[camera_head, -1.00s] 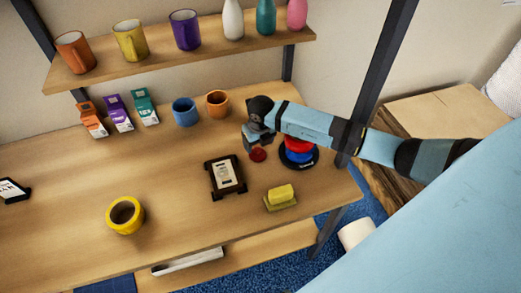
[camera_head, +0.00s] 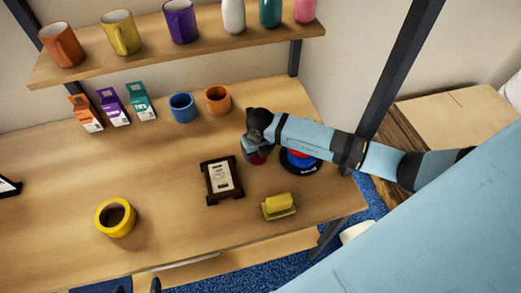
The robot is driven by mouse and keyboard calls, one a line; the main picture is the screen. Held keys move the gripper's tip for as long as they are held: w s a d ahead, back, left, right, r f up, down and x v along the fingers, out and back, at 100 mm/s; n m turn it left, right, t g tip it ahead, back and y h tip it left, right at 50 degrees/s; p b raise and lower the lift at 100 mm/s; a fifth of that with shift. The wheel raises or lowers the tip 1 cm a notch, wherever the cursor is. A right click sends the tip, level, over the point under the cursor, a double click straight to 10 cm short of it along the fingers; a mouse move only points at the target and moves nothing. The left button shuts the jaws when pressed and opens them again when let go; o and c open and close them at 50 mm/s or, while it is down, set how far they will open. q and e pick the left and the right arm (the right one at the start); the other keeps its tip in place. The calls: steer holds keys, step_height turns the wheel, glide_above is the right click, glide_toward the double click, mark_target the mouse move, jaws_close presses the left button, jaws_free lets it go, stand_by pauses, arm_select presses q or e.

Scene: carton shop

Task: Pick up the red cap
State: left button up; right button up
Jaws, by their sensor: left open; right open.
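Two dark tips at the bottom edge look like my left gripper (camera_head: 139,287), open, empty and far from the cap.
Close right of my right gripper stands a blue and red item on a black round base (camera_head: 300,164). The framed certificate (camera_head: 222,179) and a yellow butter dish (camera_head: 278,206) stand nearer. Blue (camera_head: 182,108) and orange (camera_head: 217,100) mugs stand behind.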

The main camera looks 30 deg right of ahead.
arm_select(q)
steer(key=shift+w+d+f, duration=0.1)
steer(key=shift+w+d, duration=0.2)
steer(key=shift+d, duration=0.1)
arm_select(e)
steer(key=shift+w+f, duration=0.15)
steer(key=shift+f, duration=0.2)
steer(key=shift+a+r, duration=0.1)
steer(key=shift+c, duration=0.3)
steer(key=c, duration=1.3)
arm_select(q)
steer(key=shift+s+a, duration=0.2)
arm_select(e)
steer(key=shift+o, duration=0.3)
steer(key=shift+r, duration=0.1)
